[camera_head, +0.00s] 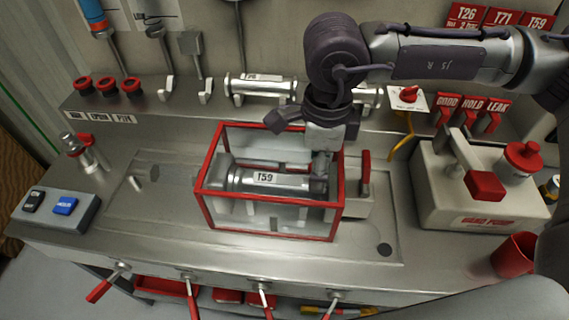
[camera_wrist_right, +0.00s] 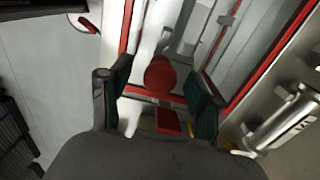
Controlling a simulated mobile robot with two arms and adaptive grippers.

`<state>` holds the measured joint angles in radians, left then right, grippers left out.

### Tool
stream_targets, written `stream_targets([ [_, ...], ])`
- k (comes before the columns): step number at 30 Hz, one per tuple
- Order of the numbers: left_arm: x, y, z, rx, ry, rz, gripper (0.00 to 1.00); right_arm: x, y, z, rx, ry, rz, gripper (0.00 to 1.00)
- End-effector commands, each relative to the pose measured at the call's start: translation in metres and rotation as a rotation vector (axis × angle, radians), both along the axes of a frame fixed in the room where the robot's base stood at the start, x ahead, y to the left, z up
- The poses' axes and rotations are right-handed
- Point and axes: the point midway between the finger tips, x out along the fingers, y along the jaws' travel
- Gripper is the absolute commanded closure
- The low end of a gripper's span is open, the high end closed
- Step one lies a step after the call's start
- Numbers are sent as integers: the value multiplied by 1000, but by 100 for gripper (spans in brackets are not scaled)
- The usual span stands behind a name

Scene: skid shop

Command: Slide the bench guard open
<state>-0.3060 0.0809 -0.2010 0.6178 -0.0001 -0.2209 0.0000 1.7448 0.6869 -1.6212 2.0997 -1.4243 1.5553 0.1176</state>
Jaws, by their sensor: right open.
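The bench guard (camera_head: 270,234) is a clear box with a red frame on the steel bench. Behind its panels lies a metal cylinder labelled T59 (camera_head: 264,179). A red upright handle (camera_head: 366,168) stands just right of the guard. My right gripper (camera_head: 321,165) points down at the guard's right end; its fingertips are partly hidden in the head view. In the right wrist view its two dark-padded fingers (camera_wrist_right: 163,75) are spread, with a red rounded knob (camera_wrist_right: 160,72) showing between them. Whether they touch it I cannot tell. My left gripper is not in view.
A beige pump box (camera_head: 475,205) with red levers stands on the right, near a red cup (camera_head: 514,255). A switch box (camera_head: 60,210) sits at the left. Several red-handled valves line the bench front. Tools hang behind. The bench left of the guard is mostly clear.

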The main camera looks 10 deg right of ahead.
Motion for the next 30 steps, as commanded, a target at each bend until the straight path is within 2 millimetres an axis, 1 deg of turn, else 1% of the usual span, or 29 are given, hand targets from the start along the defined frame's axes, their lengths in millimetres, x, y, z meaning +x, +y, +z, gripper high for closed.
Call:
stream_targets([
  [1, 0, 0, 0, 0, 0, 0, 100, 0, 0, 0, 0, 0, 0, 39],
  [8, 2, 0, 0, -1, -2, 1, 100, 0, 0, 0, 0, 0, 0, 78],
  [9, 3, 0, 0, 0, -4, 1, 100, 0, 0, 0, 0, 0, 0, 84],
  [15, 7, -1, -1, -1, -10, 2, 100, 1, 2, -1, 0, -1, 1, 85],
  [30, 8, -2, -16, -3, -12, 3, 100, 10, 33, 0, 2, -2, 1, 85],
])
